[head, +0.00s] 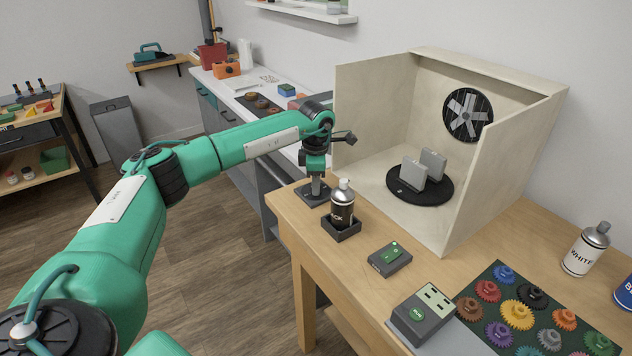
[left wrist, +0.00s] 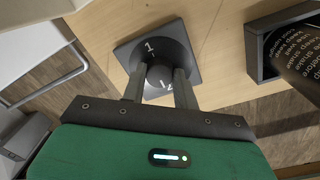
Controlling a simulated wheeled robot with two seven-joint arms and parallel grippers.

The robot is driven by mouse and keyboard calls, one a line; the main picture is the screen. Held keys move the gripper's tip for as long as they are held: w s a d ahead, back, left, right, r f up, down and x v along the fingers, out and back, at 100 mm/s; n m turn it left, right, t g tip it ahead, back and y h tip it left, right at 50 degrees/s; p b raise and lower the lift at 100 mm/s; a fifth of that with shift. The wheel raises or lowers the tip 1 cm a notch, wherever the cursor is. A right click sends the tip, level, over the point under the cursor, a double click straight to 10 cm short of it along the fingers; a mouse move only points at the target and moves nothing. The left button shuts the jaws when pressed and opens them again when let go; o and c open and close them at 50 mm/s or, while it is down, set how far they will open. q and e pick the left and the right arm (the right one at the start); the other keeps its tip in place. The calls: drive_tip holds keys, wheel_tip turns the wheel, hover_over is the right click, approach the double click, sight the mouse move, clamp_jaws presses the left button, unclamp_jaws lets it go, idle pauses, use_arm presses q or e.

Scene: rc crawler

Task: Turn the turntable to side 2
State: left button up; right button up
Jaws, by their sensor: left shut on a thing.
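The round black turntable (head: 435,194) lies in the open-fronted wooden booth (head: 385,110), with two upright grey blocks (head: 432,163) on it. A dark square plate (head: 304,196) with a knob sits at the table's back left corner. In the left wrist view the plate (left wrist: 184,52) bears a white 1 at the top and a 2 below, and the round knob (left wrist: 159,76) is at its middle. My left gripper (head: 316,187) points down and is shut on this knob, one finger each side. I cannot tell which number the knob points to. My right gripper is not in view.
A black spray can (head: 342,206) stands in a square holder (head: 342,231) close beside the knob plate. A grey box with a green button (head: 390,258) and another device (head: 421,314) lie nearer. Coloured gears and a white can (head: 587,250) are at the right. A fan (head: 468,115) is in the booth's back wall.

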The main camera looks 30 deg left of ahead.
use_arm(q)
drive_tip(key=o, duration=0.9)
drive_tip(key=shift+o, duration=0.4)
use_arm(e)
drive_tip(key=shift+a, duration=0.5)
use_arm(q)
drive_tip(key=shift+r, duration=0.1)
wheel_tip(320, 180, up, 14)
drive_tip(key=b, duration=0.1)
drive_tip(key=shift+s+d+b, duration=0.2)
drive_tip(key=shift+s+b, duration=0.1)
drive_tip(key=shift+b, duration=0.05)
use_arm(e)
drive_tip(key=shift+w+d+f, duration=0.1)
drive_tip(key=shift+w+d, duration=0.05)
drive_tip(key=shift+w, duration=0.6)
use_arm(q)
drive_tip(key=shift+f, duration=0.2)
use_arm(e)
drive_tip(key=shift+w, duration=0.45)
use_arm(q)
drive_tip(key=shift+f, duration=0.1)
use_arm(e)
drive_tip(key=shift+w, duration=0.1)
